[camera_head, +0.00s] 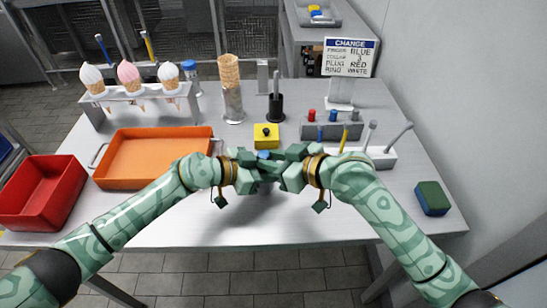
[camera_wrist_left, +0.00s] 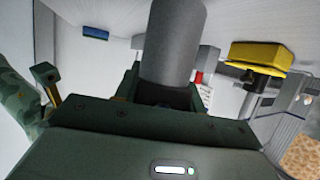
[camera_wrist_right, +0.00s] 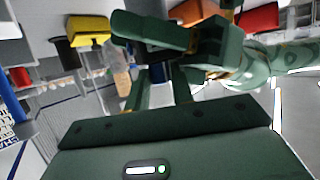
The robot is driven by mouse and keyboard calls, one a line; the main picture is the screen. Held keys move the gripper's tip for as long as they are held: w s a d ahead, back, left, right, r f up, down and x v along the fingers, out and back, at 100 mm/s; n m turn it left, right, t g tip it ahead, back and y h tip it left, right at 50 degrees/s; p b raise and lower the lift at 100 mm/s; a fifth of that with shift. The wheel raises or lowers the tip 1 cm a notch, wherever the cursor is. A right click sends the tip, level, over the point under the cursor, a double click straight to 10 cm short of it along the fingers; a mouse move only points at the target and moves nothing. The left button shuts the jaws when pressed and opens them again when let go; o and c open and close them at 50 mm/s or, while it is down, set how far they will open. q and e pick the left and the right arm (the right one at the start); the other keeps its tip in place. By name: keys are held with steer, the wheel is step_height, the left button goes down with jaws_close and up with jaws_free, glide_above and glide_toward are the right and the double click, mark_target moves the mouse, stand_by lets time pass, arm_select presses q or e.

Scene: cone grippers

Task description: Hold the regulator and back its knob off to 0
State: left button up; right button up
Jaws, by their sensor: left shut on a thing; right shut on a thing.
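My left gripper (camera_head: 257,166) and right gripper (camera_head: 284,167) meet above the near middle of the table. A small blue part (camera_head: 263,154) shows between them; I cannot tell which part of the regulator it is. In the left wrist view a thick grey cylinder (camera_wrist_left: 172,45), seemingly the regulator's body, stands up from between the left jaws, which are shut on it. The right jaws (camera_wrist_right: 160,90) are shut close against the left gripper (camera_wrist_right: 190,40). What they grip, the knob's face and its reading are hidden.
A yellow block with a black knob (camera_head: 266,135) stands just behind the grippers. An orange tray (camera_head: 150,160) and red bin (camera_head: 40,195) lie left; a cone rack (camera_head: 150,97) is behind. A tool block (camera_head: 365,157), sign (camera_head: 348,58) and green-blue sponge (camera_head: 432,198) are right.

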stand_by(0.3)
steer(key=o, duration=1)
steer(key=shift+s+a+r, duration=0.1)
steer(key=shift+s+a, duration=0.05)
steer(key=shift+a, duration=0.1)
